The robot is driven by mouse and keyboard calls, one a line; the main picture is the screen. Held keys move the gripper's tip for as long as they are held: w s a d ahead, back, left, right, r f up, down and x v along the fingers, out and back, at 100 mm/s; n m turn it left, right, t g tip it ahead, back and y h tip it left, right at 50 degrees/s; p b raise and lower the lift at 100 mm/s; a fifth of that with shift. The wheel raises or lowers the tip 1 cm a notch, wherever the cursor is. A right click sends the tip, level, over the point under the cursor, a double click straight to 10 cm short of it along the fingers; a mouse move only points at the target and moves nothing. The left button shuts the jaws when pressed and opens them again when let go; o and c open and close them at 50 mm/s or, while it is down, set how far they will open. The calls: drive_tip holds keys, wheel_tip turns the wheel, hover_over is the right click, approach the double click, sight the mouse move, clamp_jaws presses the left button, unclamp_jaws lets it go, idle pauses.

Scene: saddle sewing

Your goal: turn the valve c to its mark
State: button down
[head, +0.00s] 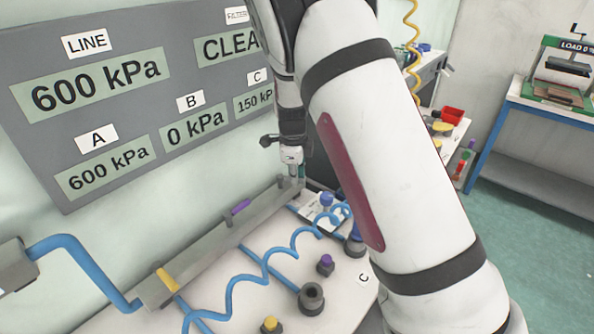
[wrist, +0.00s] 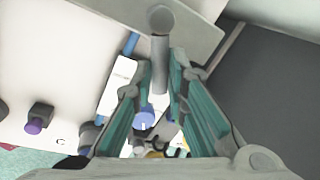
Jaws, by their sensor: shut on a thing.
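Valve c has a grey lever (wrist: 159,62) that stands out from the grey manifold bar (wrist: 100,12) in the wrist view. My gripper (wrist: 156,82) is shut on this lever, with one teal-padded finger on each side of it. In the head view my gripper (head: 291,160) points down at the right end of the manifold bar (head: 215,243), and the lever is mostly hidden there. The C readout (head: 254,100) on the wall panel shows 150 kPa. I cannot make out the valve's mark in either view.
A yellow lever (head: 168,279) and a purple lever (head: 238,207) sit further left along the bar. A coiled blue hose (head: 268,258), a purple knob (head: 325,263) and a black socket (head: 312,298) are on the bench in front. The wall panel (head: 45,165) stands close behind.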

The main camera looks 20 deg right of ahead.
drive_tip(key=m, duration=0.2)
drive_tip(key=s+a+m+p, duration=0.1)
drive_tip(key=m, duration=0.2)
drive_tip(key=shift+s+a+m+g+h, duration=0.2)
drive_tip(key=shift+a+m+g+h, duration=0.1)
drive_tip(key=shift+a+g+h, duration=0.1)
idle(0.4)
drive_tip(key=c, duration=1.6)
unclamp_jaws()
drive_tip(key=shift+r, duration=0.1)
drive_tip(key=r, duration=0.4)
drive_tip(key=s+a+r, duration=0.1)
drive_tip(key=r, duration=0.2)
drive_tip(key=a+r, duration=0.1)
drive_tip(key=r, duration=0.3)
drive_tip(key=shift+s+r, duration=0.2)
drive_tip(key=shift+r, duration=0.1)
